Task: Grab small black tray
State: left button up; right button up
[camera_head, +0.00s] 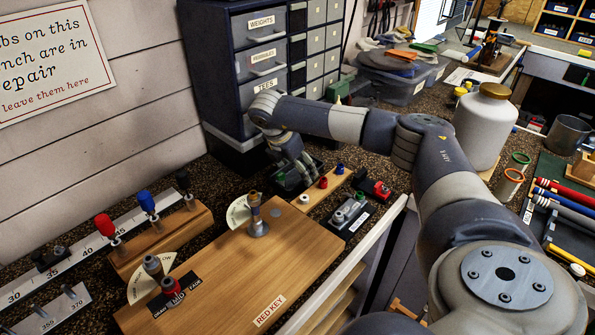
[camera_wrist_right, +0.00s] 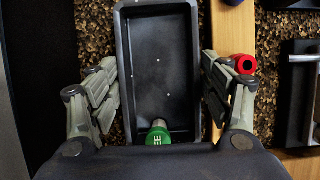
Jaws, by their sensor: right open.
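The small black tray (camera_wrist_right: 160,60) is a long open box that fills the middle of the right wrist view. It sits on the dark speckled bench top. A green-capped piece (camera_wrist_right: 160,138) with partly hidden white lettering is at its near end. In the head view the tray (camera_head: 288,191) is partly hidden by my right gripper (camera_head: 298,174), which reaches down over it. In the wrist view my right gripper (camera_wrist_right: 161,88) is open, with one finger on each side of the tray's long walls. Small gaps show between fingers and walls. My left gripper is not in view.
A wooden strip with a red knob (camera_wrist_right: 244,64) lies close beside the right finger. A blue drawer cabinet (camera_head: 262,65) stands behind the tray. A wooden board (camera_head: 215,275) is at front left, and a white jar (camera_head: 485,125) stands at right.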

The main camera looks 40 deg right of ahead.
jog(key=c, duration=0.8)
jog(key=shift+c, duration=0.2)
